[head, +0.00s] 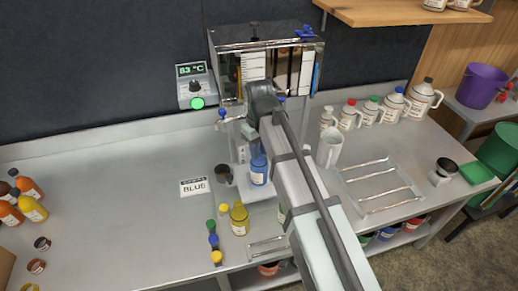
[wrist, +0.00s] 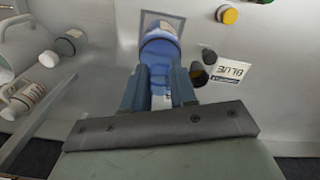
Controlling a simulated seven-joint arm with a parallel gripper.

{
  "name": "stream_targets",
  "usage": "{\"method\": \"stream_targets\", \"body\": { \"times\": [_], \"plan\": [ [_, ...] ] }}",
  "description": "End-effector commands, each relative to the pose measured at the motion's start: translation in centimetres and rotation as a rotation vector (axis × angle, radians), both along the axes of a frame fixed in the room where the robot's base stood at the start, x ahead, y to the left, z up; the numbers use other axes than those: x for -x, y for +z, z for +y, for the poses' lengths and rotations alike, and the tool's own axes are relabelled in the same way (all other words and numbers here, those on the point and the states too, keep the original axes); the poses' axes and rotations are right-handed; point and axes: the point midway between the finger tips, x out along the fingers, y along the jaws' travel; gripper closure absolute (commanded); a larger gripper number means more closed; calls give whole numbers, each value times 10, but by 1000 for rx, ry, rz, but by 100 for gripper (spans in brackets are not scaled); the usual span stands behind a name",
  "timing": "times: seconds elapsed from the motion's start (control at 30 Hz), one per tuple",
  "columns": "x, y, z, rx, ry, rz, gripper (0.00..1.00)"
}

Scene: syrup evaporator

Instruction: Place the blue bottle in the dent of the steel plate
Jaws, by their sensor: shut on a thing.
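The blue bottle (head: 258,170) stands upright below the evaporator's front, with a white label facing forward. In the wrist view the blue bottle (wrist: 160,52) sits between the two fingers of my gripper (wrist: 160,82), which is shut on it. My arm covers part of the gripper in the head view. The pale steel plate (head: 262,191) lies under and around the bottle. A grey square outline (wrist: 147,16) shows just beyond the bottle in the wrist view; it may be the dent's edge. I cannot tell whether the bottle touches the plate.
A card reading BLUE (head: 195,187) and a dark cup (head: 223,173) are left of the bottle. A yellow bottle (head: 239,219) and several caps stand in front. The evaporator (head: 228,65) is behind. A white jug (head: 330,149) and wire rack (head: 380,186) are right. The left counter is mostly clear.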

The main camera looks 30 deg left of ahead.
Motion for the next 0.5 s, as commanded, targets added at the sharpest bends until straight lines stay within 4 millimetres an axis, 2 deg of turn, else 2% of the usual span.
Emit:
{"method": "stream_targets", "body": {
  "times": [0.13, 0.17, 0.4, 0.5],
  "plan": [
    [0, -3, 0, 0, 0, 0, 100],
    [0, -3, 0, 0, 0, 0, 72],
    [0, -3, 0, 0, 0, 0, 49],
    [0, -3, 0, 0, 0, 0, 48]
  ]
}}
